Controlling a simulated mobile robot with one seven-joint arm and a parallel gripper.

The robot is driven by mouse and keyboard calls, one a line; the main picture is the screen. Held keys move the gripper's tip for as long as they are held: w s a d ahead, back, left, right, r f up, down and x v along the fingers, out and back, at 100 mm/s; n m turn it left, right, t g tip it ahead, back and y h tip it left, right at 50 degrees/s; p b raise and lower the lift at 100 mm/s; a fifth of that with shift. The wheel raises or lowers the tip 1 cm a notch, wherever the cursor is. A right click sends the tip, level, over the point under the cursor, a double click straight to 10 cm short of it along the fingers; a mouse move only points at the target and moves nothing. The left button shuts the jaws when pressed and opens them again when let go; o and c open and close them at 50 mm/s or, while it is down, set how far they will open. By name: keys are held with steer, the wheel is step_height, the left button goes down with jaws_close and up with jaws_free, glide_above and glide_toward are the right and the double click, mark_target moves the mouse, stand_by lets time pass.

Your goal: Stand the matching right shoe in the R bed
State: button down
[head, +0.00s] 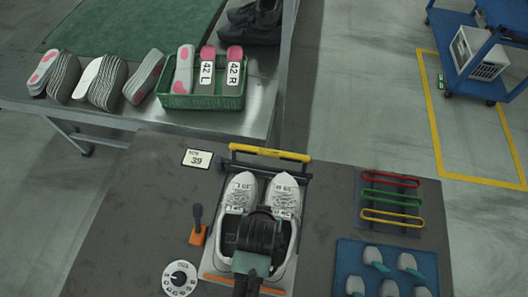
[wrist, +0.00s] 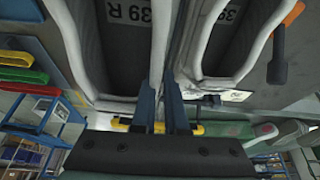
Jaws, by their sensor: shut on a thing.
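Two white laced shoes lie side by side, toes away from me, in a bed frame (head: 207,262) on the dark bench. The left shoe (head: 240,190) is on the left and the right shoe (head: 284,192) on the right. In the wrist view the right shoe's insole (wrist: 115,40) reads 39 R; the other insole (wrist: 225,25) shows 39. My gripper (head: 262,232) covers the heel area in the head view. In the wrist view its fingers (wrist: 162,108) are shut on the right shoe's inner side wall, beside the left shoe. The sole's contact with the bed is hidden.
A yellow bar (head: 270,152) crosses beyond the toes. A size 39 card (head: 197,159), an orange-based lever (head: 198,228) and a dial (head: 180,278) are on the left. Coloured bars (head: 391,197) and a blue mat (head: 345,252) with several pads are on the right. A green insole crate (head: 205,102) stands behind.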

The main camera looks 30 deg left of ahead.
steer(key=shift+w+f+b, duration=0.1)
steer(key=shift+f+b, duration=1)
steer(key=shift+f, duration=1.1)
steer(key=c, duration=0.9)
jaws_free()
steer(key=shift+o, duration=0.2)
step_height(320, 180, up, 10)
steer(key=p, duration=1)
steer(key=shift+p, duration=0.35)
